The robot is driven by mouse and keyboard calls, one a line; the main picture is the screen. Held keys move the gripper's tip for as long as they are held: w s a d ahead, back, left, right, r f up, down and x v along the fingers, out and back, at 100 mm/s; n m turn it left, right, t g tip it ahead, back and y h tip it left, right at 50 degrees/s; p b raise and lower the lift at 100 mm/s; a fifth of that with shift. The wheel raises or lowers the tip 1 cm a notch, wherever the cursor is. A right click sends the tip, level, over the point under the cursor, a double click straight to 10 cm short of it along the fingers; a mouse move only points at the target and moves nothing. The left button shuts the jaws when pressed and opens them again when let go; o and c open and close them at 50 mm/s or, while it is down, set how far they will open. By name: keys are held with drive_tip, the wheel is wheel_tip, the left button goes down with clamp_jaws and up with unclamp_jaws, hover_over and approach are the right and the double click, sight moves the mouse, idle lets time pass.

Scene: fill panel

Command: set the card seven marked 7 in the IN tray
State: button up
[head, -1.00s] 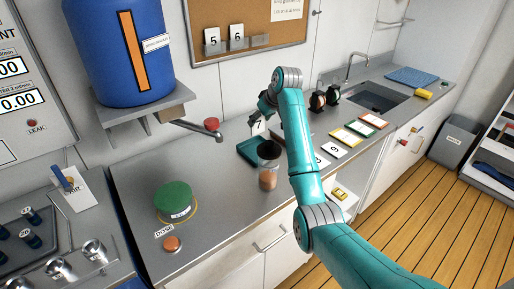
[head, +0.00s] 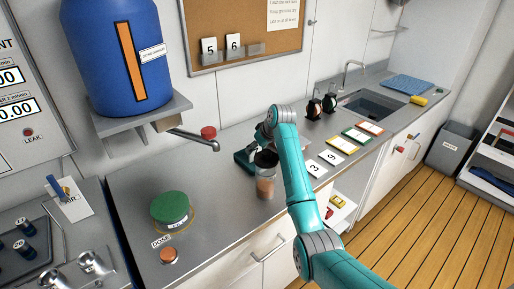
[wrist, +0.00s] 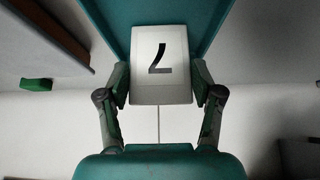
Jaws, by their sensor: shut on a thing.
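The white card marked 7 (wrist: 160,62) is between the two fingers of my gripper (wrist: 160,86) in the wrist view. My gripper is shut on its side edges. A teal surface (wrist: 105,22), which looks like the tray, lies behind the card and around its far end. Whether the card touches it, I cannot tell. In the head view the teal tray (head: 243,157) is on the counter, largely hidden by my arm and a jar. Its label is not readable. The card is hidden there.
A dark-lidded jar (head: 265,187) stands close in front of the tray. Cards marked 3 (head: 314,168) and 9 (head: 331,157) lie to the right. A tap (head: 195,138) juts out at left. Cards 5 (head: 209,46) and 6 (head: 233,42) are on the corkboard. The front left counter has free room.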

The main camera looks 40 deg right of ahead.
drive_tip(key=o, duration=1.1)
drive_tip(key=shift+f, duration=0.1)
drive_tip(key=shift+o, duration=0.2)
drive_tip(key=v, duration=1.2)
drive_tip(key=shift+s+d, duration=0.1)
drive_tip(key=shift+s, duration=0.05)
